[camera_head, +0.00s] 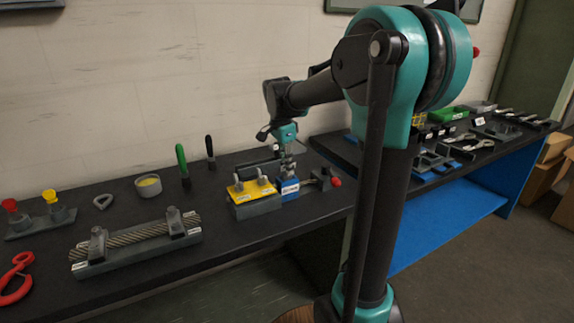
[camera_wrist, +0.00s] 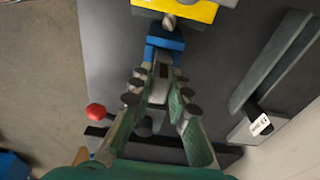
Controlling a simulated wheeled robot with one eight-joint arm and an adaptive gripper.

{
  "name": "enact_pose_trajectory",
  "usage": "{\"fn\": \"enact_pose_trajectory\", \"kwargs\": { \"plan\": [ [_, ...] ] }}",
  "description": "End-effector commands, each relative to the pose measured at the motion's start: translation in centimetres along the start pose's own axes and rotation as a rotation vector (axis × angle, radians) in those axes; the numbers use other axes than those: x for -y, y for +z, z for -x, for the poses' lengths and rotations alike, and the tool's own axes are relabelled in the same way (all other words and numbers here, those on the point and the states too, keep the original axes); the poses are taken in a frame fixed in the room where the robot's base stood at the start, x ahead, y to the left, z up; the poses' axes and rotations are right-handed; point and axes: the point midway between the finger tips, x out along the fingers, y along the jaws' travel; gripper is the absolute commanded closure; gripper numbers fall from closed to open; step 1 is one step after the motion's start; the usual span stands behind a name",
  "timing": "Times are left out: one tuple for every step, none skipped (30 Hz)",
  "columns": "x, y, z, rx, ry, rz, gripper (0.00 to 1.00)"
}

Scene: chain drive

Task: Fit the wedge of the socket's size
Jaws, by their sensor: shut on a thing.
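My gripper (camera_head: 288,168) is above a blue block (camera_head: 290,188) with a white label, beside a yellow-topped fixture (camera_head: 253,188) on a grey base. In the wrist view my gripper (camera_wrist: 156,80) has both fingers closing on a narrow grey piece (camera_wrist: 159,92), which looks like the wedge. The fingers hide much of it. The blue block (camera_wrist: 165,42) lies just beyond the fingertips, and the yellow fixture (camera_wrist: 197,10) is past it. I cannot tell whether the grey piece touches the blue block. The socket's opening is not clear in either view.
A grey device with a red knob (camera_head: 336,181) stands just right of the blue block.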

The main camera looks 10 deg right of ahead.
Motion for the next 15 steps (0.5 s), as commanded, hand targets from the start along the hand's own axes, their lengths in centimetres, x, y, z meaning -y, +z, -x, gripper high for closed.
{"fn": "enact_pose_trajectory", "kwargs": {
  "plan": [
    [0.02,0.0,-0.07,0.0,0.0,0.0,1.0],
    [0.02,0.01,-0.12,0.0,0.0,0.0,1.0],
    [0.02,0.02,-0.19,0.0,0.0,0.0,1.0],
    [0.02,0.02,-0.24,0.0,0.0,0.0,1.0],
    [0.02,0.03,-0.3,0.0,0.0,0.0,1.0],
    [0.02,0.04,-0.37,0.0,0.0,0.0,1.0],
    [0.02,0.05,-0.42,0.0,0.0,0.0,1.0],
    [0.02,0.05,-0.48,0.0,0.0,0.0,1.0],
    [0.02,0.06,-0.55,0.0,0.0,0.0,1.0],
    [0.02,0.06,-0.6,0.0,0.0,0.0,1.0],
    [0.02,0.07,-0.65,0.0,0.0,0.0,1.0],
    [0.02,0.08,-0.71,0.0,0.0,0.0,1.0],
    [0.02,0.09,-0.76,0.0,0.0,0.0,1.0],
    [0.02,0.09,-0.81,0.0,0.0,0.0,1.0],
    [0.02,0.1,-0.87,0.0,0.0,0.0,1.0]
  ]
}}
